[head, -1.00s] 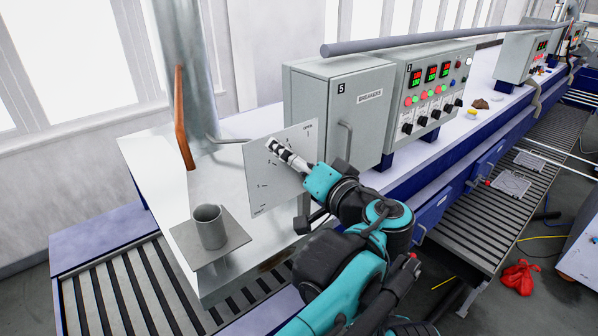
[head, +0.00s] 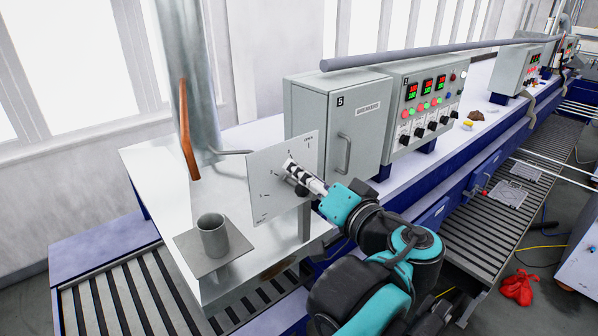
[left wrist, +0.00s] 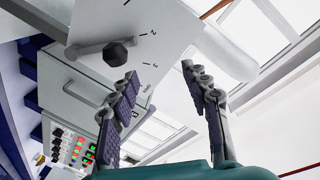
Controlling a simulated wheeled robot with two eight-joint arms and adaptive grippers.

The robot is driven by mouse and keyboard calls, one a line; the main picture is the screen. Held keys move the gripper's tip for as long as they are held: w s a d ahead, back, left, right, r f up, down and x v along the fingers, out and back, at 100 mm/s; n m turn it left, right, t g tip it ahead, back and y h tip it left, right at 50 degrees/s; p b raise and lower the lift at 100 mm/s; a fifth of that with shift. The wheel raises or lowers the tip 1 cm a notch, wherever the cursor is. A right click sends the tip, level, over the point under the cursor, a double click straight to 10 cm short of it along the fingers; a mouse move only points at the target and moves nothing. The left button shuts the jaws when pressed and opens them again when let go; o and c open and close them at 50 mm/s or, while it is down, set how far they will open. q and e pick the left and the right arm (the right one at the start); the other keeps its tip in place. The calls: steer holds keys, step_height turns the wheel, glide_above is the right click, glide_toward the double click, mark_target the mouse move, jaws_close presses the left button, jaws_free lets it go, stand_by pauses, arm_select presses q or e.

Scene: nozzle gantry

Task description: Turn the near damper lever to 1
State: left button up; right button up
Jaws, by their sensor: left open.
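The white scale plate (head: 268,195) with dark tick marks stands by the metal duct. The left wrist view shows the plate (left wrist: 160,28) tilted, with a few numerals. There the damper lever (left wrist: 88,48) is a grey bar with a dark faceted knob (left wrist: 115,53). In the head view the dark knob (head: 301,191) sits just below my fingers; most of the lever is hidden. My left gripper (head: 290,166) is in front of the plate. In the left wrist view its fingers (left wrist: 165,85) are apart with nothing between them, and the knob is beyond the left finger. My right gripper is not in view.
The breaker cabinet (head: 330,120) and control box (head: 432,90) stand right behind the plate. An orange bar (head: 187,130) hangs by the duct (head: 183,70). A grey cup (head: 212,240) stands on a small plate at the left. The bench top between cup and duct is clear.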

arm_select(q)
steer(key=v, duration=0.5)
steer(key=shift+a+r, duration=0.15)
steer(key=shift+a, duration=0.05)
